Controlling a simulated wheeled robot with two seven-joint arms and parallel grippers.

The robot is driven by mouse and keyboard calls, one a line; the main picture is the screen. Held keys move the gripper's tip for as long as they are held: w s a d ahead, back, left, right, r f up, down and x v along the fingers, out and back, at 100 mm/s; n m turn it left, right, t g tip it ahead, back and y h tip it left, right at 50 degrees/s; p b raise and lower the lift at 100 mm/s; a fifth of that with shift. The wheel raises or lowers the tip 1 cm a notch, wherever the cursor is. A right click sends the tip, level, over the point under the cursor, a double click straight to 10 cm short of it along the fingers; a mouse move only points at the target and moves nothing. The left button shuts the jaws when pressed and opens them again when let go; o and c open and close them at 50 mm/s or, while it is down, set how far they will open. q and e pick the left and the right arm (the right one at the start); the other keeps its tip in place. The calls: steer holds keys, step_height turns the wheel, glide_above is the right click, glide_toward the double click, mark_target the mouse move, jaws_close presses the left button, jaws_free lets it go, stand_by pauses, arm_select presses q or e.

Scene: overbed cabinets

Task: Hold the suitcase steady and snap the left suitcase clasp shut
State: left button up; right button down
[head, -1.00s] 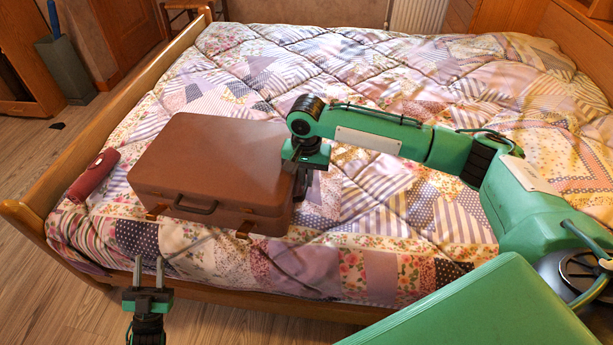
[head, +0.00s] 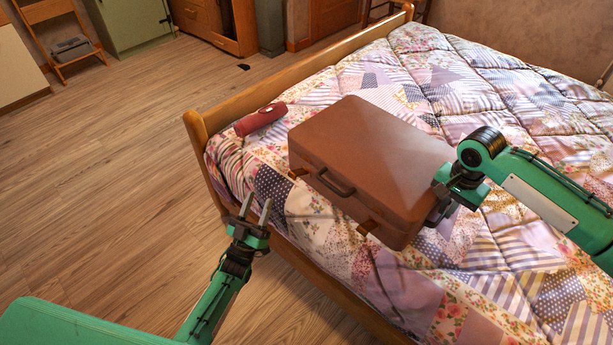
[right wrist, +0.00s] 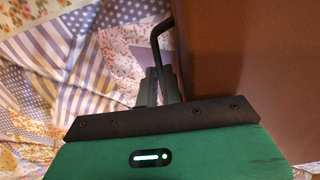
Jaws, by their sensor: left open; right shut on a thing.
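The closed brown suitcase (head: 370,160) lies flat on the bed. Its dark carrying handle (head: 336,185) is on the front face. The left clasp (head: 297,172) and right clasp (head: 367,228) are small brown tabs that stick out from that face. My left gripper (head: 256,208) is open and empty, to the left of and below the left clasp, apart from the suitcase. My right gripper (head: 437,212) is at the suitcase's right end. In the right wrist view its fingers (right wrist: 160,88) are shut on a dark side handle (right wrist: 158,38), which they partly hide.
A dark red rolled object (head: 260,119) lies on the bed left of the suitcase. The patchwork quilt (head: 480,270) is rumpled. The wooden bed frame (head: 300,262) runs between my left arm and the suitcase. The floor (head: 110,190) at the left is clear.

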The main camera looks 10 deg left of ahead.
arm_select(q)
steer(key=w+a+n+g+y, duration=0.1)
steer(key=w+a+n+y, duration=0.1)
steer(key=a+n+y, duration=0.5)
steer(key=n+g+h, duration=0.9)
steer(key=n+h, duration=0.2)
steer(key=n, duration=1.2)
glide_toward(292, 178)
steer(key=x, duration=1)
steer(key=shift+w+f, duration=0.2)
steer(key=shift+w, duration=0.1)
steer(key=c, duration=1)
